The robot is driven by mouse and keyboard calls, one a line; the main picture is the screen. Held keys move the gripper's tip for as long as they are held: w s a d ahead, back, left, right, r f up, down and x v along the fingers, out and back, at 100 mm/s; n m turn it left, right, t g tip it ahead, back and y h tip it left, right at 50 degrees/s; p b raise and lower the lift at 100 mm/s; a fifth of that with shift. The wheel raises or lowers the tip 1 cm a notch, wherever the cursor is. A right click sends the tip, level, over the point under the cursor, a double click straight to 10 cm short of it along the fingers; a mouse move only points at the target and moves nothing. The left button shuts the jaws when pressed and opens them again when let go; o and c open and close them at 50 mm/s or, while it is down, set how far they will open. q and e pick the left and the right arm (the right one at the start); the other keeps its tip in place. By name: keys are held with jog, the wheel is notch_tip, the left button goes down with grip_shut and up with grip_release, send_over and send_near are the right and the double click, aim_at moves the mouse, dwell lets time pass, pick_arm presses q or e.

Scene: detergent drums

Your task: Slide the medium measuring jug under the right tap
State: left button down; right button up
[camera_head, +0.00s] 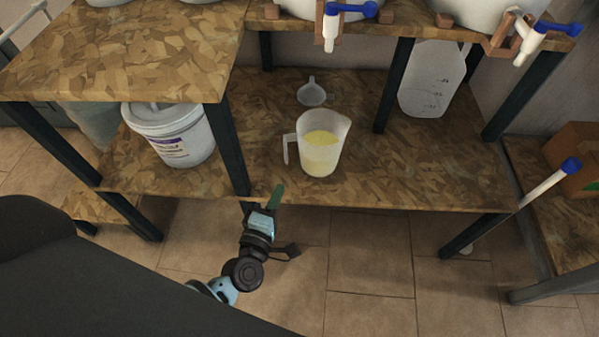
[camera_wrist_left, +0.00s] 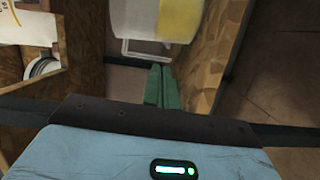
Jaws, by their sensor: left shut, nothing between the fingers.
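The measuring jug (camera_head: 322,147), translucent with yellow liquid, stands upright on the lower shelf (camera_head: 400,180), its handle to the left. It also shows at the top of the left wrist view (camera_wrist_left: 135,20). The right tap (camera_head: 528,42), white with a blue handle, hangs from the upper shelf, well right of the jug. Another blue-handled tap (camera_head: 333,25) is above the jug's side of the shelf. My left gripper (camera_head: 276,194) is shut and empty, with green fingers at the shelf's front edge, front-left of the jug and apart from it. They also show in the wrist view (camera_wrist_left: 160,88). My right gripper is out of view.
A translucent container (camera_head: 432,78) stands at the back right, behind a dark post (camera_head: 394,85). A white bucket (camera_head: 170,133) is left, beyond another post (camera_head: 229,150). The shelf right of the jug is clear at the front.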

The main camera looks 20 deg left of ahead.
pick_arm(q)
jog(key=shift+n+y, duration=0.3)
jog(key=shift+n, duration=0.2)
jog(key=w, duration=0.3)
jog(key=w+b, duration=0.1)
jog(key=w, duration=0.2)
jog(key=w+b, duration=0.1)
jog(key=w, duration=0.3)
jog(key=shift+a+f, duration=0.15)
jog(key=shift+f, duration=0.15)
jog(key=shift+w, duration=0.4)
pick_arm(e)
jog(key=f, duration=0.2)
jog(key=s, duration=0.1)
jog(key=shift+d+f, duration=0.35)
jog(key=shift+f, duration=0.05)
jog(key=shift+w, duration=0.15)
